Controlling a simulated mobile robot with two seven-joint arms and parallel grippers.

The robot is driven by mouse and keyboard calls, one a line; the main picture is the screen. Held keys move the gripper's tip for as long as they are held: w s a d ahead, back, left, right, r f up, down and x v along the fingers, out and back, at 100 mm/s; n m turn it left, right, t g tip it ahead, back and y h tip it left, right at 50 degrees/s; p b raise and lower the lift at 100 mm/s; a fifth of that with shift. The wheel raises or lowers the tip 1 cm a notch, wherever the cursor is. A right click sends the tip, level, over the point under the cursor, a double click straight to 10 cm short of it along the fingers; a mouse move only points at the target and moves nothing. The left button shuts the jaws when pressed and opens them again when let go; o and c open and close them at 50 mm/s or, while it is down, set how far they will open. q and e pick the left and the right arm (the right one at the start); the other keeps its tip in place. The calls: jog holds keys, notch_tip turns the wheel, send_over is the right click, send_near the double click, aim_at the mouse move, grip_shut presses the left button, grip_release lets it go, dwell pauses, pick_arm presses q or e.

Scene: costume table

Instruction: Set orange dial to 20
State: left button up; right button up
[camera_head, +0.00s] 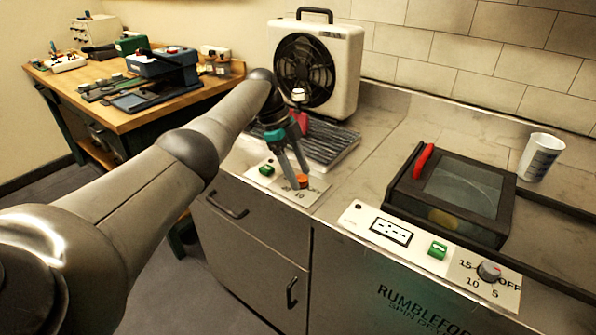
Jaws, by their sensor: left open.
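The orange dial (302,181) sits on a pale control panel (272,183) at the front edge of the counter, below the fan. Printed numbers stand around it; a 10 shows and the others are partly covered by my fingers. My left gripper (298,171) reaches down from above with its fingers at the dial. It is open, and I cannot tell whether the fingers touch the dial. The dial's pointer setting is too small to read. My right gripper is not in view.
A green switch (266,170) is left of the dial. A fan (343,62) and a ribbed tray (334,150) stand behind. A spin dryer (453,191) with a grey dial (488,270) is at right, near a white cup (541,157). A wooden bench (117,118) is at left.

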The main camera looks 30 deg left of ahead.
pick_arm(q)
jog(key=p+v, duration=0.3)
jog(key=v, duration=1.2)
jog(key=shift+s, duration=0.1)
